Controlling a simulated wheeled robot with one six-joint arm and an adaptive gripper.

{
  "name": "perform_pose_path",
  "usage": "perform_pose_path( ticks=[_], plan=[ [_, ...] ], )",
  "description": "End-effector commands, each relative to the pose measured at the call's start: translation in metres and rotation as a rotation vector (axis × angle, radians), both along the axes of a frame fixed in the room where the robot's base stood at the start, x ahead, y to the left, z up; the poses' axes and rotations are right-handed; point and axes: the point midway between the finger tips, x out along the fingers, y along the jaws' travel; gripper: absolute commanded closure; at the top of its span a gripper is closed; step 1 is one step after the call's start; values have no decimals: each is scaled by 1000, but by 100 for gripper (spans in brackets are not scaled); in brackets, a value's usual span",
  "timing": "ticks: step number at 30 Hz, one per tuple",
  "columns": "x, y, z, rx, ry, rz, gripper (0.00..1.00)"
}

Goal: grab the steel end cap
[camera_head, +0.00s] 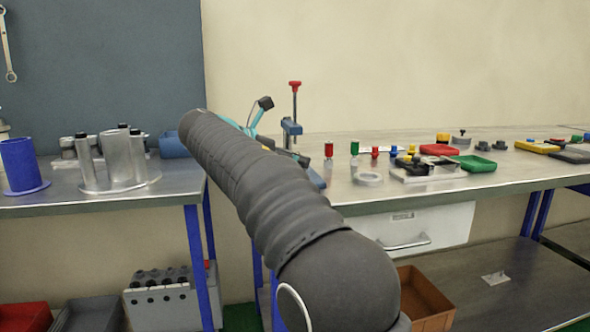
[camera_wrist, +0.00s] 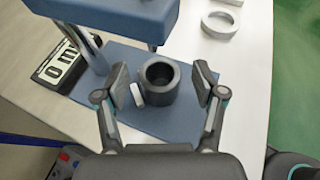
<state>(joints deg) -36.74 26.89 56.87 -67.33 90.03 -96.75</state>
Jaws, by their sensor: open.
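A dark grey round part with a hollow top (camera_wrist: 158,84), which looks like the steel end cap, stands upright on the blue press base (camera_wrist: 118,60) in the wrist view. My gripper (camera_wrist: 161,88) is open, with one finger on each side of it. A gap shows on both sides, and the right finger is the closer one. A small pale piece (camera_wrist: 137,95) is between the left finger and the part.
The blue press column (camera_wrist: 90,48) and head (camera_wrist: 110,15) rise just beyond the fingers. A pale ring (camera_wrist: 220,23) lies on the bench; it also shows in the head view (camera_head: 369,179). A black-and-white display (camera_wrist: 62,65) is at left.

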Motion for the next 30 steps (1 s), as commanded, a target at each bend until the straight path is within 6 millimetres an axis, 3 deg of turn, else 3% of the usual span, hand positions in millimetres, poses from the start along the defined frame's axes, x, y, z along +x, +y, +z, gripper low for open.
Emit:
perform_pose_path(
  ticks=[3, 11, 21, 27, 30],
  plan=[
    [0, 0, 1, 0, 0, 0, 33],
    [0, 0, 1, 0, 0, 0, 98],
    [0, 0, 3, 0, -2, -1, 100],
    [0, 0, 18, 1, -3, -1, 100],
    [-8, 11, 17, 0, -2, 3, 100]
  ],
)
